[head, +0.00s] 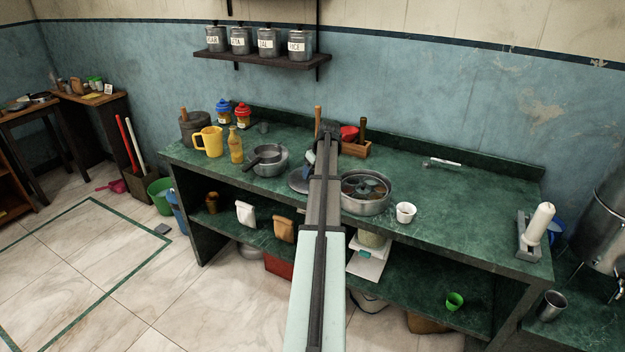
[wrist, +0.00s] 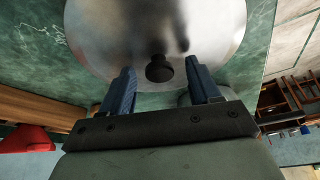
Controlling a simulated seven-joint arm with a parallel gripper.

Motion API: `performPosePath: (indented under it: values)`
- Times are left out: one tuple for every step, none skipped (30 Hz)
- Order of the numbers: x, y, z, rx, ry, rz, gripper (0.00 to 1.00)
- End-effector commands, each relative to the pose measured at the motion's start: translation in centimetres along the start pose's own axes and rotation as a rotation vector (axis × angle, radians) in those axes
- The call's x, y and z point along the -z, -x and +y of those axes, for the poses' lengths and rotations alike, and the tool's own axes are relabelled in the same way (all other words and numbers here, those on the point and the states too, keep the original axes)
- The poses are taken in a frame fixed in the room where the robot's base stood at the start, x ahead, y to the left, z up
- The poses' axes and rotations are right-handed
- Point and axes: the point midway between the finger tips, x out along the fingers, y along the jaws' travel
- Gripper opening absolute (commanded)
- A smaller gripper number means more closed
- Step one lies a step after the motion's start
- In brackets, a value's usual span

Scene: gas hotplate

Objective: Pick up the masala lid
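The masala lid (wrist: 160,30) is a round steel disc with a black knob (wrist: 159,69) in the wrist view. In the head view the lid (head: 297,181) lies on the green counter, left of the round masala tin (head: 366,205), partly hidden behind my arm. My gripper (wrist: 160,72) is open, with its two blue fingers apart on either side of the knob in the picture. Gaps show between the knob and both fingers. In the head view my gripper (head: 311,160) is small and mostly covered by my arm, just above the lid.
A pan and pot (head: 270,160) stand left of the lid. A wooden box (head: 357,149) with a red item is behind the tin. A white cup (head: 405,212) stands right of the tin. The counter's right part is mostly clear.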

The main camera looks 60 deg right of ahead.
Motion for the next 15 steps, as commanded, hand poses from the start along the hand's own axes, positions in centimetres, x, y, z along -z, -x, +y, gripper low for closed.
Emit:
performPosePath:
  values:
    - [0.0, 0.01, 0.0, 0.0, 0.0, 0.0, 0.57]
    - [0.0, 0.01, 0.0, 0.0, 0.0, 0.0, 0.54]
    - [0.0, 0.02, 0.0, 0.0, 0.0, 0.0, 0.5]
    - [0.0, 0.02, 0.0, 0.0, 0.0, 0.0, 0.47]
    - [0.0, 0.02, 0.0, 0.0, 0.0, 0.0, 0.44]
    - [0.0, 0.02, 0.0, 0.0, 0.0, 0.0, 0.4]
    - [0.0, 0.02, 0.0, 0.0, 0.0, 0.0, 0.38]
    - [0.0, 0.02, 0.0, 0.0, 0.0, 0.0, 0.35]
    - [0.0, 0.02, 0.0, 0.0, 0.0, 0.0, 0.31]
    - [-0.01, 0.02, 0.0, 0.0, 0.0, 0.0, 0.28]
    - [-0.01, 0.02, 0.0, 0.0, 0.0, 0.0, 0.25]
    - [-0.01, 0.02, 0.0, 0.0, 0.0, 0.0, 0.21]
    - [-0.01, 0.02, 0.0, 0.0, 0.0, 0.0, 0.18]
    - [0.0, 0.02, 0.0, 0.0, 0.0, 0.0, 0.16]
    - [0.0, 0.03, 0.0, 0.0, 0.0, 0.0, 0.12]
